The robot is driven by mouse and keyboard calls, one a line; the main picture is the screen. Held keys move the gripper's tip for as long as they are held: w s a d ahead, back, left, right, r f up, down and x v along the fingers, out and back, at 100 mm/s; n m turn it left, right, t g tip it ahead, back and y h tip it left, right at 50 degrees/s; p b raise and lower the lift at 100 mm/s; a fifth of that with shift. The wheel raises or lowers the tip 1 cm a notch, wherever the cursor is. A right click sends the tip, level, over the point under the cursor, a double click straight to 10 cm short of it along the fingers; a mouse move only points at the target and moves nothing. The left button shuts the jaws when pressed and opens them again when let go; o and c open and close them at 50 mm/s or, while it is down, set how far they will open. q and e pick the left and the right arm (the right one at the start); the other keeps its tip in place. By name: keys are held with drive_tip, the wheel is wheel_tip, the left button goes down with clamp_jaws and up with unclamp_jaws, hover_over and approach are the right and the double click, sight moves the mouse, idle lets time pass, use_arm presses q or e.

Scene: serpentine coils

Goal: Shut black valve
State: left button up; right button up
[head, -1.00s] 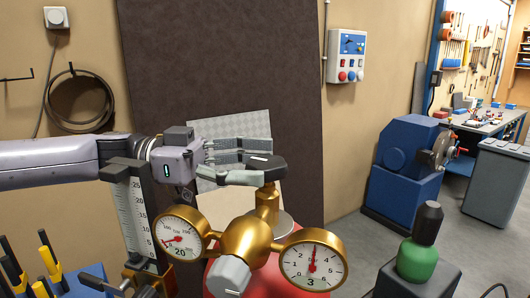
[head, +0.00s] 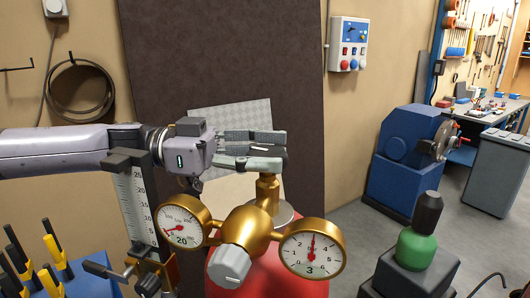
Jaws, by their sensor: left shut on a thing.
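The black valve (head: 272,153) is a dark handwheel on top of the brass stem of a gas regulator (head: 245,231), in the middle of the head view. My left gripper (head: 277,147) reaches in from the left at the valve's height. Its fingers are shut on the valve, one on the far side and one on the near side, and partly hide it. The regulator sits above a red cylinder (head: 262,276) and carries two round gauges and a grey knob (head: 230,265). The left gauge needle points low left; the right one points up. My right gripper is not in view.
A clear flowmeter tube (head: 133,205) stands just left of the regulator, below my left arm. Yellow-black handled tools (head: 52,250) are at the lower left. A green bottle with a black top (head: 417,248) stands at right. A blue machine (head: 405,165) is behind it.

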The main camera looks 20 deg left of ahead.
use_arm(q)
drive_tip(key=c, duration=0.3)
drive_tip(key=shift+w+g, duration=0.1)
drive_tip(key=shift+g, duration=0.2)
drive_tip(key=m+g, duration=0.3)
drive_tip(key=g, duration=0.1)
drive_tip(key=shift+w, duration=0.1)
drive_tip(key=m+g+y, duration=0.1)
drive_tip(key=m+g, duration=0.2)
drive_tip(key=g, duration=0.2)
drive_tip(key=shift+r+m+g+y+p, duration=0.1)
drive_tip(key=shift+m+g+y+p, duration=0.25)
drive_tip(key=shift+m+g+y, duration=0.65)
drive_tip(key=shift+m+g+y+p, duration=0.3)
drive_tip(key=shift+m+g+y, duration=0.3)
drive_tip(key=shift+m+g, duration=0.8)
drive_tip(key=shift+g, duration=0.5)
drive_tip(key=o, duration=1.2)
